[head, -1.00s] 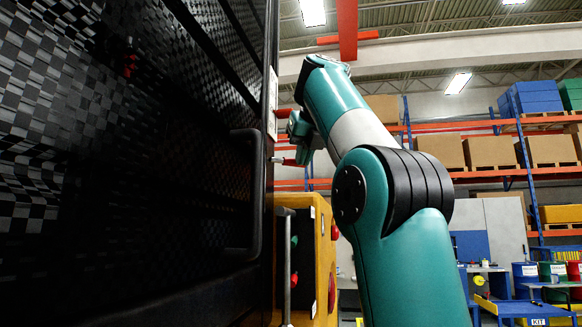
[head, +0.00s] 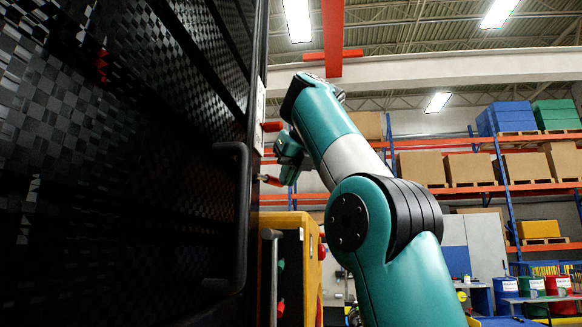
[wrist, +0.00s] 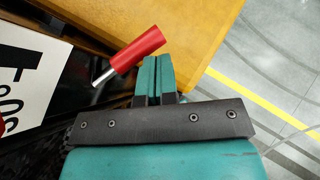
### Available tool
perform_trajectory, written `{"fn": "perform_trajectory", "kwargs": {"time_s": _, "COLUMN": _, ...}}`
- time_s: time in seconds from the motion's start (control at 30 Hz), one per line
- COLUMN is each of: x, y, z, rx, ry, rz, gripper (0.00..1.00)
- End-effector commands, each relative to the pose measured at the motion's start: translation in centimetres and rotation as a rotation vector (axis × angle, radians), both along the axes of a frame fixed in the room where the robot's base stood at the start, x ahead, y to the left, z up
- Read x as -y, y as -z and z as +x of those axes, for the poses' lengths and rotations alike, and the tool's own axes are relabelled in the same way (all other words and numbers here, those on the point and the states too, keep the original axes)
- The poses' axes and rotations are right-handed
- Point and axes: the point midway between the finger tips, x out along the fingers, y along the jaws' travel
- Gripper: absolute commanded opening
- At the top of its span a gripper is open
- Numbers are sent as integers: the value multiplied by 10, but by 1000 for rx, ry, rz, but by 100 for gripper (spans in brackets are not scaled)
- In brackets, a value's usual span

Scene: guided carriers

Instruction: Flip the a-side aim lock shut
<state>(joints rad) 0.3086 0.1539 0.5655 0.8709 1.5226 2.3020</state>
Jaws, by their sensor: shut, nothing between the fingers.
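A red cylindrical handle (wrist: 136,48) on a bare metal rod shows in the wrist view, lying at a slant just beyond my fingertips. It looks like the aim lock's lever, though no label on it can be read. My gripper (wrist: 152,68) has its two teal fingers together with nothing between them. The fingers are close beside the handle's lower right side; I cannot tell if they touch it. In the head view a small red handle (head: 270,180) sticks out by the dark carrier's edge, next to my wrist. My fingertips are hard to make out there.
A dark checkered carrier (head: 120,170) with a black grab bar (head: 235,215) fills the left. A yellow cabinet (head: 305,240) stands below my wrist. A white sign (wrist: 28,75) lies left of the handle. Shelving with boxes (head: 475,168) is far back; floor shows at right.

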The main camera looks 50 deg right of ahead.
Motion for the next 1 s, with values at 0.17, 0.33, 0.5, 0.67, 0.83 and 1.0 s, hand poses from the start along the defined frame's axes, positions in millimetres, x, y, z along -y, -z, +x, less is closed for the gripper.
{"fn": "perform_trajectory", "kwargs": {"time_s": 0.17, "x": 3, "y": -2, "z": 9, "rx": -1, "ry": -1, "rz": 1, "gripper": 0}}
{"fn": "perform_trajectory", "kwargs": {"time_s": 0.33, "x": 5, "y": -1, "z": 15, "rx": 0, "ry": 0, "rz": 0, "gripper": 0}}
{"fn": "perform_trajectory", "kwargs": {"time_s": 0.5, "x": 6, "y": -1, "z": 19, "rx": 0, "ry": 0, "rz": -1, "gripper": 0}}
{"fn": "perform_trajectory", "kwargs": {"time_s": 0.67, "x": 6, "y": 0, "z": 21, "rx": 0, "ry": 1, "rz": -1, "gripper": 0}}
{"fn": "perform_trajectory", "kwargs": {"time_s": 0.83, "x": 6, "y": 0, "z": 21, "rx": 1, "ry": 0, "rz": 0, "gripper": 0}}
{"fn": "perform_trajectory", "kwargs": {"time_s": 1.0, "x": 6, "y": 0, "z": 21, "rx": 0, "ry": 0, "rz": 0, "gripper": 0}}
